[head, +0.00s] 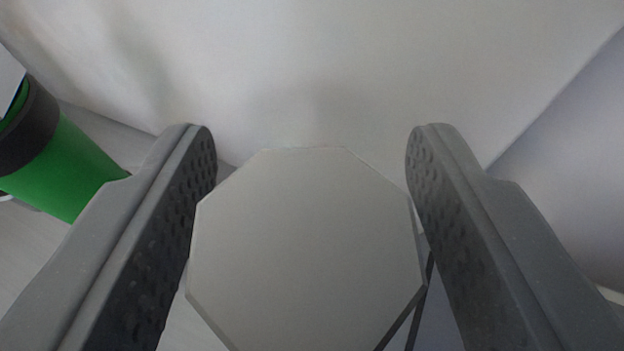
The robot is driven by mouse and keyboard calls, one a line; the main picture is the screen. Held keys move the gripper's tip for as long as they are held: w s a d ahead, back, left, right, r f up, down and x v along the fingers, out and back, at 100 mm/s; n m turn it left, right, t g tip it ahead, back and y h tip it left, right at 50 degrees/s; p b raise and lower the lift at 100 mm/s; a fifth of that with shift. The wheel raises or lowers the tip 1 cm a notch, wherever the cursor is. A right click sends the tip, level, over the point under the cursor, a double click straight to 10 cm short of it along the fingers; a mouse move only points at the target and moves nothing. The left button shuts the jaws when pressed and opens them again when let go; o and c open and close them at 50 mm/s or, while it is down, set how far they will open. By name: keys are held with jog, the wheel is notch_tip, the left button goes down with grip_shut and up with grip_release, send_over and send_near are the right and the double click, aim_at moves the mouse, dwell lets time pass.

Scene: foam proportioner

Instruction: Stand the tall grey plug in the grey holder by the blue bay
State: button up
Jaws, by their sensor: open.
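A grey octagonal top face (305,245), which looks like the tall grey plug seen from above, fills the lower middle of the head view. My gripper (312,140) is open, with one dark dimpled finger on each side of it. The left finger is very close to the grey top's left edge, and the right finger is close to its right edge; I cannot tell whether either touches. The lower body of the grey thing is hidden beneath its top. I cannot make out the grey holder or the blue bay.
A pale wall (330,70) rises close behind the grey top, with a corner at the right. A light floor surface (110,135) shows at the left.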

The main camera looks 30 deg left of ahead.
jog(key=p+v, duration=0.1)
jog(key=v, duration=1)
jog(key=shift+s, duration=0.15)
